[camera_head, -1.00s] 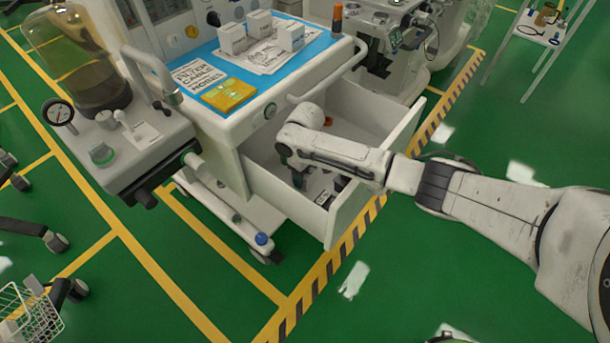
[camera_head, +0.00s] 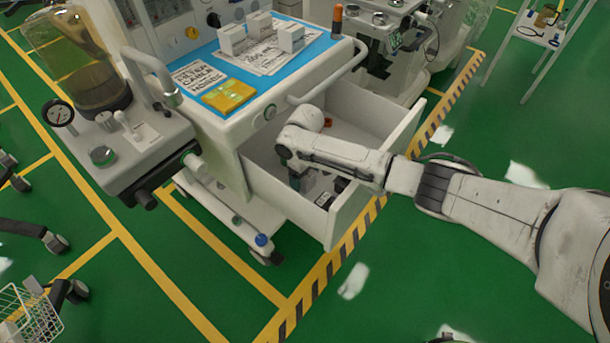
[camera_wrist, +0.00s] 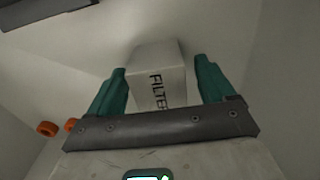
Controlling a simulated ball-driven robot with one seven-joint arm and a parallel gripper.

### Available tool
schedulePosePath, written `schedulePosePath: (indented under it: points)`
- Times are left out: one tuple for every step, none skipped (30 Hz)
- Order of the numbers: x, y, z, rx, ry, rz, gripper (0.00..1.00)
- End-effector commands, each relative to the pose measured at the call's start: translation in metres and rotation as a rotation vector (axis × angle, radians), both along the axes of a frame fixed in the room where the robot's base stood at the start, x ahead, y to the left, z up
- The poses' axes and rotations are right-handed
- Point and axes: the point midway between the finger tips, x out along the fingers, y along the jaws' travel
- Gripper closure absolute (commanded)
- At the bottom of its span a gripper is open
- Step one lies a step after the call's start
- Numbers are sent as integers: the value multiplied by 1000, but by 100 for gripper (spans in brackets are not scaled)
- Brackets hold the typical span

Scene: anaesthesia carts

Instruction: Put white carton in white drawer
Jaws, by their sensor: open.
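A white carton (camera_wrist: 158,72) printed with black lettering that reads "FILTE…" lies inside the open white drawer (camera_head: 350,215). My gripper (camera_wrist: 160,66) is down in the drawer. Its two teal fingers are spread, one on each side of the carton, and gaps show between fingers and carton. In the head view my gripper (camera_head: 297,178) is partly hidden by the arm and the carton cannot be made out. Three more white cartons, a left one (camera_head: 232,40), a middle one (camera_head: 259,25) and a right one (camera_head: 291,38), stand on the blue cart top.
Orange round parts (camera_wrist: 47,129) and a dark item (camera_wrist: 40,10) also lie in the drawer. A yellow pack (camera_head: 228,95) and printed sheets lie on the blue top. The cart's handle rail (camera_head: 330,75) runs above the drawer. Green floor is open at the front.

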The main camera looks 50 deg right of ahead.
Motion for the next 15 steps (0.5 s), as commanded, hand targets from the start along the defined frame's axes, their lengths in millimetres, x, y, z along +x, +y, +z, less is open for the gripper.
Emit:
schedulePosePath:
  points:
    - [0, 0, 5, 0, -1, 1, 17]
    - [0, 0, 8, 1, -2, 0, 17]
    - [1, 0, 14, 1, -3, 0, 17]
    - [1, 0, 19, 0, -2, 1, 17]
    - [1, 0, 24, 0, -3, 1, 17]
    - [1, 0, 32, 0, -3, 0, 17]
    - [1, 0, 39, 0, -4, 0, 17]
    - [1, 0, 45, 0, -3, 1, 17]
    - [1, 0, 54, 1, -4, 1, 17]
    - [1, 0, 60, 1, -3, 1, 17]
    - [1, 0, 66, 1, -3, 1, 17]
    - [1, 0, 74, 1, -3, 1, 17]
    - [1, 0, 80, 1, -3, 1, 17]
    - [1, 0, 85, 0, -2, 1, 17]
    - [0, 0, 92, 0, -2, 0, 17]
